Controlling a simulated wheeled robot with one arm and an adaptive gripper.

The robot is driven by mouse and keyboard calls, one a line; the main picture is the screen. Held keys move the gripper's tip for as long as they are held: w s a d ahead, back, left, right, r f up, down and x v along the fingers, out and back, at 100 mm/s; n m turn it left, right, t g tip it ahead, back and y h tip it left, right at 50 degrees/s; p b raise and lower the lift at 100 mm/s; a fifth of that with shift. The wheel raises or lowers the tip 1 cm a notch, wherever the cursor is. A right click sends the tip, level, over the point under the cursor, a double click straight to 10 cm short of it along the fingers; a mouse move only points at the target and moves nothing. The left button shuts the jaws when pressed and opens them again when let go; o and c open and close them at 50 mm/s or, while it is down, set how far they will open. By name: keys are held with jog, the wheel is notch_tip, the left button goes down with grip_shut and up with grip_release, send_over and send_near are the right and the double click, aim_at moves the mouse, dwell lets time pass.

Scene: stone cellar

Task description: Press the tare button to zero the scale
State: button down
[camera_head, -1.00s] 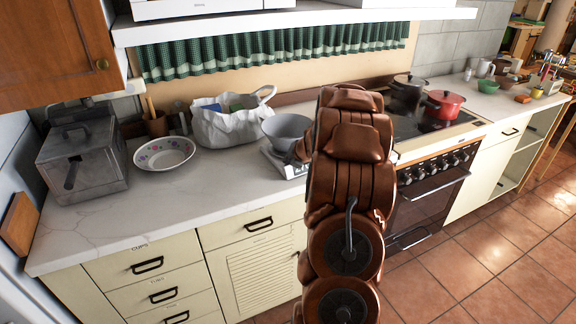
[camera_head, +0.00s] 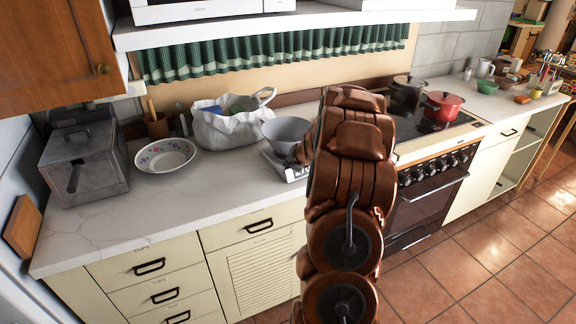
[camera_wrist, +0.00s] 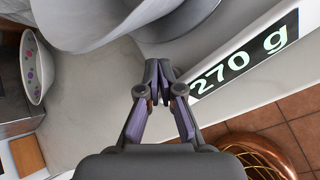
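The scale (camera_head: 291,171) is a flat white unit on the counter, partly hidden by my arm in the head view. A grey bowl (camera_head: 284,131) rests on it. In the wrist view the scale's white body (camera_wrist: 203,63) carries a black display (camera_wrist: 245,59) reading 270 g, and the grey bowl (camera_wrist: 100,22) looms above. My gripper (camera_wrist: 157,74) has its fingertips together, empty, just left of the display and close to the scale's front. I cannot make out the tare button. My arm hides the gripper in the head view.
A white bag (camera_head: 228,127), a flowered bowl (camera_head: 165,156) and a metal box (camera_head: 85,160) stand left on the counter (camera_head: 165,218). The stove with a red pot (camera_head: 443,105) lies right. A shelf (camera_head: 225,29) hangs above. The front left counter is clear.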

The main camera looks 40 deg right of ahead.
jog(key=shift+a+f, duration=0.1)
jog(key=shift+f, duration=0.1)
jog(key=shift+r+p, duration=0.55)
jog(key=shift+r, duration=0.15)
jog(key=r+p, duration=0.4)
jog(key=p, duration=0.1)
jog(key=shift+w+d+r, duration=0.1)
jog(key=shift+d+r, duration=0.1)
jog(key=shift+r, duration=0.2)
